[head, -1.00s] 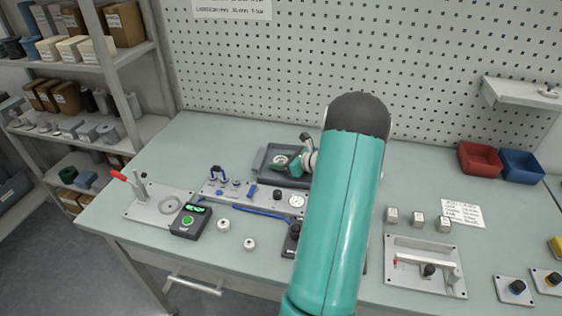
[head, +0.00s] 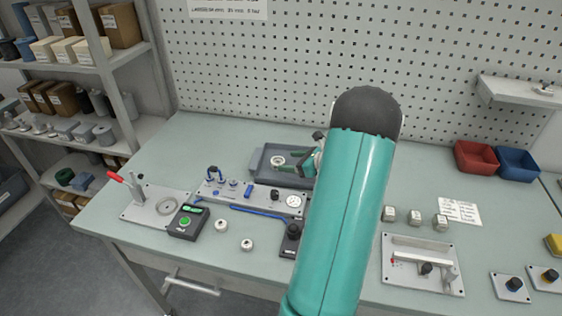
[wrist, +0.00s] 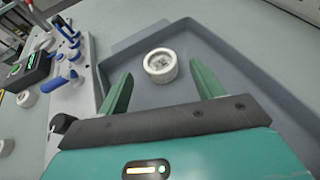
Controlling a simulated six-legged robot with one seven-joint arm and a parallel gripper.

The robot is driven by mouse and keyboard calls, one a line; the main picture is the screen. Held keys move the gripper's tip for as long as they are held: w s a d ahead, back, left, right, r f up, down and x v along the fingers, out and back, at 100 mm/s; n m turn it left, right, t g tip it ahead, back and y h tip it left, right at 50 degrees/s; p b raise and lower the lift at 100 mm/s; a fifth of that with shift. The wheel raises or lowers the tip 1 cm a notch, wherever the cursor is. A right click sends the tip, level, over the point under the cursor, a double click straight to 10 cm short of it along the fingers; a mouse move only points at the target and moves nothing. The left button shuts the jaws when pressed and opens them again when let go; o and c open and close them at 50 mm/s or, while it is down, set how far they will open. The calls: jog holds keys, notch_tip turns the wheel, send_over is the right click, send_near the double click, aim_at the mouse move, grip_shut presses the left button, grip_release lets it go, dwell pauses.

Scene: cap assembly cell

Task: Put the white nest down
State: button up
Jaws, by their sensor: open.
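The white nest (wrist: 161,65) is a round, thick-rimmed white piece with a recessed centre. It rests upright in the dark grey tray (wrist: 215,58). In the head view the nest (head: 278,160) shows as a small pale ring inside the tray (head: 262,177). My gripper (wrist: 160,78) is open, with its two green fingers apart. The nest lies just beyond the fingertips, between their lines, and no finger appears to touch it. In the head view my gripper (head: 300,163) is beside the nest on its right, partly hidden by my arm.
A panel with blue clamps and a gauge (head: 255,197) stands in front of the tray. A toggle-clamp plate (head: 155,205) and a green-lit box (head: 187,222) are at left. Two white round pieces (head: 221,225) lie in front. Red (head: 475,157) and blue (head: 518,163) bins stand at right.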

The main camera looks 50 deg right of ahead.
jog(key=v, duration=0.6)
jog(key=shift+s, duration=0.1)
jog(key=w+a+r+n+g+y, duration=0.1)
jog(key=w+a+r+n+g, duration=0.15)
jog(key=a+n, duration=0.45)
jog(key=w+a+r+n+g+y, duration=0.2)
jog(key=w+a+r+n, duration=0.15)
jog(key=a, duration=0.75)
jog(key=w+a+r+n+g+y, duration=0.1)
jog(key=w+a+r+n+g, duration=0.25)
jog(key=a, duration=0.55)
jog(key=s+a+r+n+h, duration=0.2)
jog(key=s+a+n, duration=0.4)
jog(key=a+n, duration=0.4)
jog(key=s+a+r+n+h, duration=0.3)
jog(key=s+a+r+n, duration=0.2)
jog(key=a+n, duration=0.6)
jog(key=shift+s+a+r, duration=0.35)
jog(key=shift+s, duration=0.55)
